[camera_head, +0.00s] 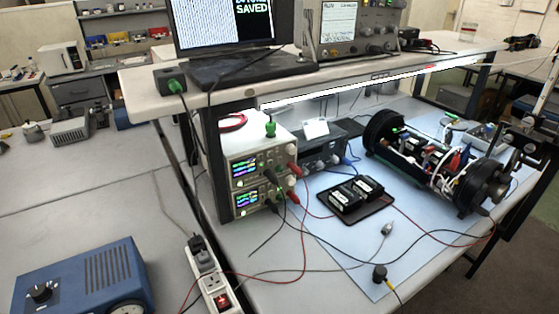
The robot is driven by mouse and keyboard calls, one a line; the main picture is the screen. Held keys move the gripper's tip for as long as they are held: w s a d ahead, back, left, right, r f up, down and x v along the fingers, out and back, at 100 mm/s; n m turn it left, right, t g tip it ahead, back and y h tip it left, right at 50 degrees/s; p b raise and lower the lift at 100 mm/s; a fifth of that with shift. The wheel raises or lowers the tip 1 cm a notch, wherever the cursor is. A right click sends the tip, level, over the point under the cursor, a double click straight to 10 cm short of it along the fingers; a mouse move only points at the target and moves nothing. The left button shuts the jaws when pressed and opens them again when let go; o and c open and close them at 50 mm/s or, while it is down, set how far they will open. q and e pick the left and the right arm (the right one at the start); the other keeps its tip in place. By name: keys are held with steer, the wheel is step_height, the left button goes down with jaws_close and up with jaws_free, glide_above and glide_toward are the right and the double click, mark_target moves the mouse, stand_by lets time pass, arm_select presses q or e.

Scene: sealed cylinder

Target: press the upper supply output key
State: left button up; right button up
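Two stacked bench power supplies stand under the shelf, left of the middle. The upper supply (262,164) has a lit display at its left, a knob and plugged leads at its right. The lower supply (260,196) also has a lit display. The upper supply's output key is too small to tell apart on its front panel. Neither of my grippers shows in the head view.
Leads run from the supplies across the blue mat (345,238). A black tray (355,200) with dark modules and an opened cylinder (435,160) stand to the right. A power strip (214,285) lies in front. The shelf (330,72) overhangs the supplies.

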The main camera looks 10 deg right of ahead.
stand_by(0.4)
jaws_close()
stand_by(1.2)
